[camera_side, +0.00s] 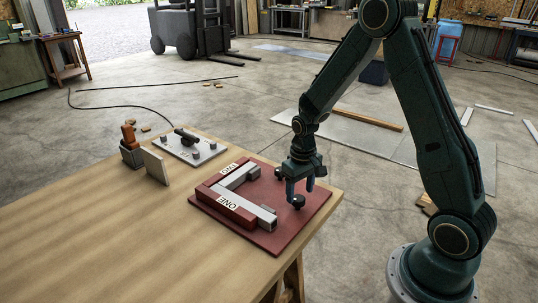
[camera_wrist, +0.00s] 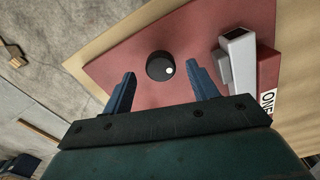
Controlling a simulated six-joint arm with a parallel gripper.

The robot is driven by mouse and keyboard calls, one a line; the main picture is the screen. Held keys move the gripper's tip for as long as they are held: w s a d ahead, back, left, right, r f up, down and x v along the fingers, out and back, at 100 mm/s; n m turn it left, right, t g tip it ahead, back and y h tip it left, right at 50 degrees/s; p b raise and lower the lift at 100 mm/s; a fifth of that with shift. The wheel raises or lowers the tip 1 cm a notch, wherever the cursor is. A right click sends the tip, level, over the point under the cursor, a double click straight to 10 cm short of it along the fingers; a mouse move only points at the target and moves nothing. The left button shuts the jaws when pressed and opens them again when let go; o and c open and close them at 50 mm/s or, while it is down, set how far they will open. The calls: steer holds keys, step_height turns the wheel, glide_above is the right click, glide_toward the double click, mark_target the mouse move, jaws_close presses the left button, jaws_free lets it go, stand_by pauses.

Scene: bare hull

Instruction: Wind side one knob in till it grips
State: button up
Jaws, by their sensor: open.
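A round black knob (camera_side: 297,201) with a white dot on its top sits over the red board (camera_side: 262,245), near its right edge. The knob also shows in the wrist view (camera_wrist: 158,66), apart from the grey block there. My gripper (camera_side: 300,189) is open just above the knob. In the wrist view my gripper's two blue fingers (camera_wrist: 162,78) stand on either side of the knob, with clear gaps and no contact. The red fixture (camera_side: 211,203) on the board carries labels ONE and TWO. A grey bar end (camera_side: 266,216) lies at side ONE. Any thread under the knob is hidden.
The wooden table (camera_side: 120,240) has clear room at the front left. A grey plate with a black handle (camera_side: 187,140), an orange-and-grey tool (camera_side: 130,145) and a small upright board (camera_side: 154,166) stand behind left. A forklift (camera_side: 190,30) is far off.

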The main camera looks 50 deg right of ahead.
steer(key=shift+f, duration=1.1)
steer(key=c, duration=1)
steer(key=shift+m, duration=1.3)
